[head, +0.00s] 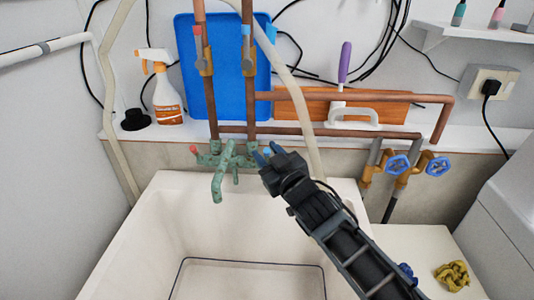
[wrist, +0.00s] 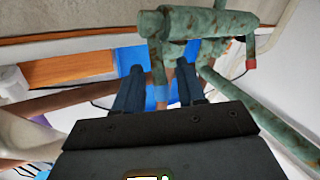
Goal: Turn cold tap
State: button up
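A green, weathered mixer faucet (head: 222,165) is mounted on the wall above the sink, below two copper pipes. Its left lever has a red tip (head: 194,149). In the wrist view the faucet appears upside down; the red tip (wrist: 251,63) is at right. The cold tap's green lever (wrist: 156,62) reaches down toward a blue tip (wrist: 161,96) between my fingers, against a blue background. My gripper (head: 265,154) is at the faucet's right side. Its two dark blue fingers (wrist: 160,92) are apart. Whether they touch the lever cannot be told. My gripper mostly hides the cold lever in the head view.
The white sink (head: 160,240) is below the faucet. A hose (head: 300,90) hangs just right of my gripper. Blue valve wheels (head: 398,165) are farther right. A spray bottle (head: 163,90) and a blue board (head: 190,60) stand on the ledge behind.

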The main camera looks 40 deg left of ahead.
jog(key=shift+w+a, duration=0.1)
jog(key=shift+a, duration=0.15)
jog(key=shift+c, duration=0.3)
grip_shut()
